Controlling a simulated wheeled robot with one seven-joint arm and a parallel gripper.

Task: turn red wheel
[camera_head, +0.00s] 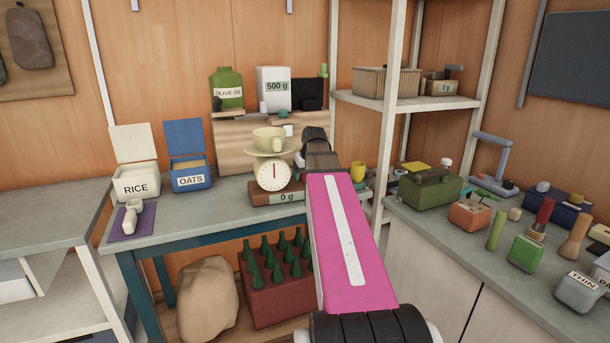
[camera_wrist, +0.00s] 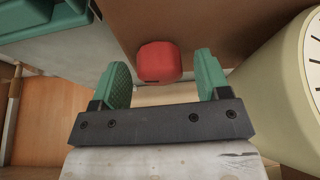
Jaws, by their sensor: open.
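The red wheel (camera_wrist: 160,62) shows in the wrist view as a rounded red knob on a brown surface, just ahead of my gripper. My gripper (camera_wrist: 160,80) is open, with one green fingertip pad on each side of the wheel in the picture. The wheel looks apart from both pads, and I cannot tell how far ahead of them it lies. In the head view my arm reaches to the back of the table, to the right of the scale (camera_head: 274,176). The wheel is hidden there behind my arm, and my fingers do not show clearly.
The scale's pale round body (camera_wrist: 302,85) is close on the right in the wrist view. A cup (camera_head: 270,140) sits on the scale. A rice box (camera_head: 136,180) and an oats box (camera_head: 190,175) stand to the left. A shelf post (camera_head: 392,100) rises right of my arm.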

